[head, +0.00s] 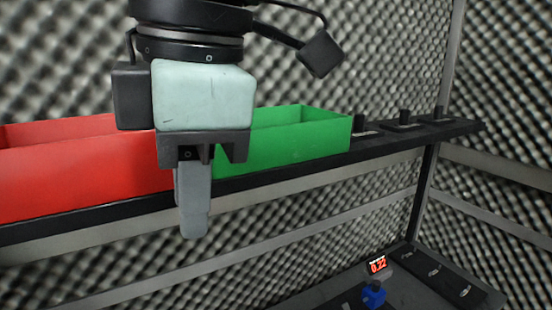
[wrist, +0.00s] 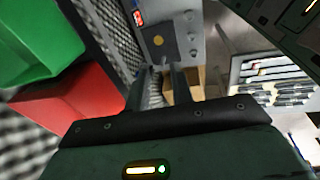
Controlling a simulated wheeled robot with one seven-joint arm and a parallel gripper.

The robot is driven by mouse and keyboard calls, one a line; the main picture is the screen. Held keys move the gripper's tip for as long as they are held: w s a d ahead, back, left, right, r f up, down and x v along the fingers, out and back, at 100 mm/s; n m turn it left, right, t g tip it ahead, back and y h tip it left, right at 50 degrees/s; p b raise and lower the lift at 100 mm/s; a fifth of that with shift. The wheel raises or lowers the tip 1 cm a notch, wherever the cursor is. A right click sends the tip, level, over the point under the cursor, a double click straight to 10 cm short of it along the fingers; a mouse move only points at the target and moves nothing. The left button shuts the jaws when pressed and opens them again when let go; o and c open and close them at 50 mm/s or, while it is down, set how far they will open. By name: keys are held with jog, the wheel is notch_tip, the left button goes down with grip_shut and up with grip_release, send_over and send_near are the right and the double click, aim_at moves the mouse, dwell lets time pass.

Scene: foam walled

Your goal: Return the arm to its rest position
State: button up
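My gripper (head: 193,205) hangs pointing down in the head view, in front of the shelf with the red and green bins. In that view its fingers overlap, so the gap is hidden. In the wrist view my gripper (wrist: 161,85) shows two dark fingers standing apart. Nothing is seen between them except background. The gripper is open and empty.
A red bin (head: 80,170) and a green bin (head: 290,140) stand on the shelf behind my gripper. Black knobs (head: 404,118) stand on the shelf at right. Below is a bench with a red display (head: 377,265) and a blue object (head: 373,295).

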jog(key=s+d+f+m+b, duration=0.1)
jog(key=d+f+m+b, duration=0.1)
jog(key=d+f+m, duration=0.5)
jog(key=s+d+f+m+g+h+b, duration=0.1)
jog(key=d+f+m+b, duration=0.1)
jog(key=d+f+m, duration=0.6)
jog(key=d+f, duration=0.6)
jog(key=f, duration=0.6)
jog(key=shift+s, duration=0.1)
